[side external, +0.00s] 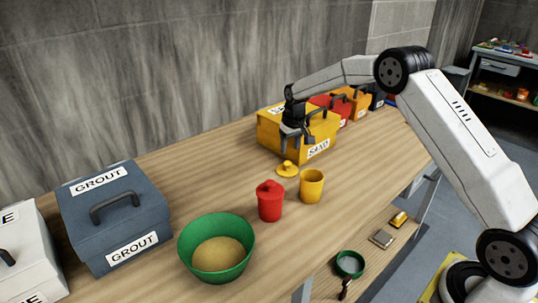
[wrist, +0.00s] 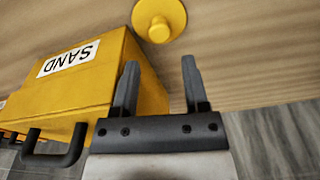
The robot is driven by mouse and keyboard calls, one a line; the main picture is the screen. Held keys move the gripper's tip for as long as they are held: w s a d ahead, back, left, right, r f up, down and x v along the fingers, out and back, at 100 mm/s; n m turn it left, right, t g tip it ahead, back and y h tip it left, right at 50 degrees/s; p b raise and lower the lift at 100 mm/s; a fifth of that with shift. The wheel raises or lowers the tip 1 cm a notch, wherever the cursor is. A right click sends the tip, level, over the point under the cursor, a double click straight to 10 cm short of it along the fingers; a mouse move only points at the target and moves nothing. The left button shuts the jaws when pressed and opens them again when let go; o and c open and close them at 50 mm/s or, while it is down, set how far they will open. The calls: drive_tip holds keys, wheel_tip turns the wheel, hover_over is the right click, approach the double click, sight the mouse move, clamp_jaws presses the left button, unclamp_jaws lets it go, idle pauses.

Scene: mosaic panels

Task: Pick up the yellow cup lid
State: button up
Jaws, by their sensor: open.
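The yellow cup lid (side external: 287,169) lies flat on the wooden table, just in front of the yellow SAND box. It is a round disc with a raised knob, and it shows at the top of the wrist view (wrist: 159,20). The open yellow cup (side external: 312,186) stands upright to the right of the lid and nearer the side camera. My gripper (side external: 297,143) is open and empty, above the table by the SAND box. In the wrist view its two fingers (wrist: 160,72) point toward the lid, with a gap between fingertips and lid.
The yellow SAND box (side external: 270,133) is close beside my gripper; its handle (wrist: 55,158) sticks up. A red lidded cup (side external: 270,203) stands near the lid. A green bowl of sand (side external: 200,262) and a blue-grey GROUT box (side external: 115,215) are to the left. Other boxes stand behind.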

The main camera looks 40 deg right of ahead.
sight(288, 163)
drive_tip(key=shift+w+f, duration=0.15)
drive_tip(key=shift+f, duration=1.05)
drive_tip(key=shift+w+d+f, duration=0.1)
drive_tip(key=shift+w+f, duration=0.1)
drive_tip(key=shift+f, duration=1.1)
drive_tip(key=shift+w+d+f, duration=0.1)
drive_tip(key=shift+w+f, duration=0.1)
drive_tip(key=shift+f, duration=1.05)
clamp_jaws()
